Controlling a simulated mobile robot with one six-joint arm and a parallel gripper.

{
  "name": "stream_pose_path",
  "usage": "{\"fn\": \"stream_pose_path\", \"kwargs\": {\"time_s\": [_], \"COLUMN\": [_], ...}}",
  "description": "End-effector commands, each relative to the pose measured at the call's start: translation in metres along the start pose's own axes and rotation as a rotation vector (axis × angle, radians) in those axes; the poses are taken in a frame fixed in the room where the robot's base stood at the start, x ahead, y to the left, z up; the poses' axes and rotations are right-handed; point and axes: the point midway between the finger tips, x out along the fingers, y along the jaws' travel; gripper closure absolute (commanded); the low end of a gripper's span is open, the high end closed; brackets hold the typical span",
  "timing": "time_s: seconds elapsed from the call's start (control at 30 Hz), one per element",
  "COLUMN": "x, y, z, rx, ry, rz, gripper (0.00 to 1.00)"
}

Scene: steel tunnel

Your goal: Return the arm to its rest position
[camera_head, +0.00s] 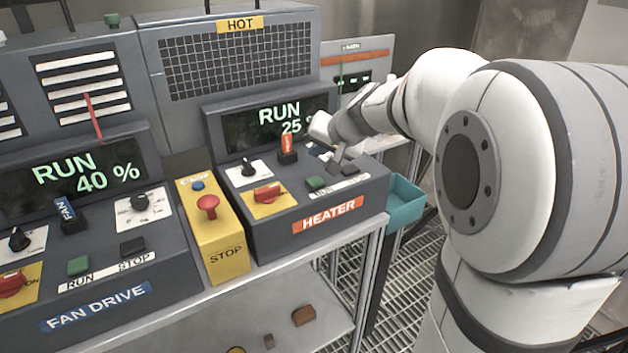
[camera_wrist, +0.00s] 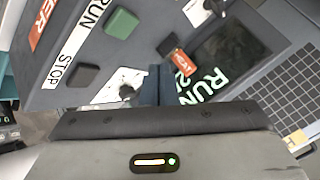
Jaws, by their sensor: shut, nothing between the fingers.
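My white arm (camera_head: 500,150) reaches in from the right over the heater panel (camera_head: 300,225). My gripper (camera_head: 337,163) is low over the panel's right part, near the green run button (camera_head: 316,183) and the black stop button (camera_head: 348,170). In the wrist view the shut fingers (camera_wrist: 152,86) point at the panel, beside a white plate (camera_wrist: 122,86) that they partly hide. The fingers hold nothing. The orange HEAT lever (camera_head: 287,144) stands upright left of the gripper. Whether the fingertips touch the panel I cannot tell.
The heater display (camera_head: 275,122) reads RUN 25 %, and the fan drive display (camera_head: 75,180) reads RUN 40 %. A yellow stop box (camera_head: 217,240) with a red button stands between the panels. A teal bin (camera_head: 404,203) hangs at the right edge. Grating (camera_head: 410,280) lies below.

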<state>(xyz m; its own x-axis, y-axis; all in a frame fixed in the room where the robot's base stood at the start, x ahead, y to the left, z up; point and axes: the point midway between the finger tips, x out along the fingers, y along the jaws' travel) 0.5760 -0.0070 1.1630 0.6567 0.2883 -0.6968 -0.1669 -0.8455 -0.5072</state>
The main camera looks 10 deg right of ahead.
Motion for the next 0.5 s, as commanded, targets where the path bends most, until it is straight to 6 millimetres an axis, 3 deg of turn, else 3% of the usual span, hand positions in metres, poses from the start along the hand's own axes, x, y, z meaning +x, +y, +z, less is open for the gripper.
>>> {"fn": "stream_pose_path", "kwargs": {"time_s": [0.27,0.37,0.5], "x": [0.0,-0.017,-0.05], "y": [0.0,-0.003,0.008], "z": [0.0,0.037,0.112], "rx": [0.0,-0.059,-0.175], "ry": [0.0,-0.064,-0.197], "rz": [0.0,0.027,0.112], "gripper": [1.0,1.0,1.0]}}
